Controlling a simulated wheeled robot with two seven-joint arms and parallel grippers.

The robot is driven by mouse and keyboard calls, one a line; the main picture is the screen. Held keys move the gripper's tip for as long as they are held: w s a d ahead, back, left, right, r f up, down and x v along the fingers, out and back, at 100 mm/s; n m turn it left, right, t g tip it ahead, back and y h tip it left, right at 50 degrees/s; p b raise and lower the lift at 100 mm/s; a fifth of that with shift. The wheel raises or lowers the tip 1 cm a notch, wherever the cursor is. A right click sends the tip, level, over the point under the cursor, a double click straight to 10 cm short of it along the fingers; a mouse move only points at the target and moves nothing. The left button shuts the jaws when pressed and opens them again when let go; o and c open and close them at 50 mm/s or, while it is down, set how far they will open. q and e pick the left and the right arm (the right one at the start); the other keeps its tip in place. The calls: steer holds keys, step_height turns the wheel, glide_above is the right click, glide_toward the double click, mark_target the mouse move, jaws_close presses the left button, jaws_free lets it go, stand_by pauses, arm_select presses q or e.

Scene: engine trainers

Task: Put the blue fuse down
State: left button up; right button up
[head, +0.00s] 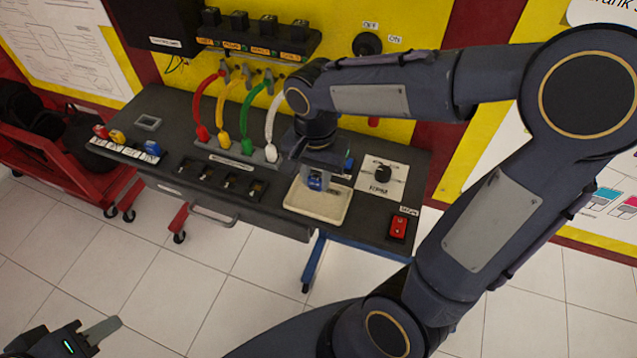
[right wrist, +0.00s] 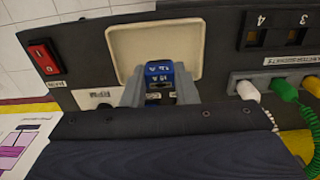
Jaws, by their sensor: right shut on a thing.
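The blue fuse (head: 316,183) is between the fingers of my right gripper (head: 318,179), over the cream tray (head: 305,203). In the right wrist view the fuse (right wrist: 160,78) has white markings and sits between both grey fingers, with the tray (right wrist: 190,45) behind it. Whether the fuse touches the tray floor cannot be told. The tray looks otherwise empty. My left gripper (head: 99,334) is at the lower left, over the floor and away from the bench; its opening is not clear.
A labelled strip at the bench's left holds red, yellow and blue fuses (head: 152,148). A row of dark sockets (head: 220,180) is left of the tray. Coloured cables (head: 238,110) rise behind it. An RPM knob (head: 383,172) and red switch (head: 398,226) are to the right.

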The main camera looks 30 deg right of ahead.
mark_target(319, 187)
steer(key=shift+d+f, duration=0.15)
steer(key=shift+f, duration=0.8)
steer(key=shift+d+f, duration=0.15)
steer(key=shift+f, duration=0.75)
steer(key=shift+f, duration=0.1)
steer(key=shift+f+b, duration=0.15)
steer(key=shift+b, duration=0.15)
steer(key=o, duration=0.9)
steer(key=shift+o, duration=0.2)
step_height(319, 187, up, 12)
steer(key=shift+r+p, duration=0.1)
steer(key=shift+p, duration=0.5)
steer(key=s+a+f+n+t+y, duration=0.1)
steer(key=s+f+n+t+y, duration=0.2)
steer(key=s+n+t, duration=0.2)
steer(key=s+n, duration=0.3)
steer(key=s, duration=0.3)
steer(key=shift+s+f+t+y, duration=0.3)
steer(key=shift+s+f+y, duration=0.1)
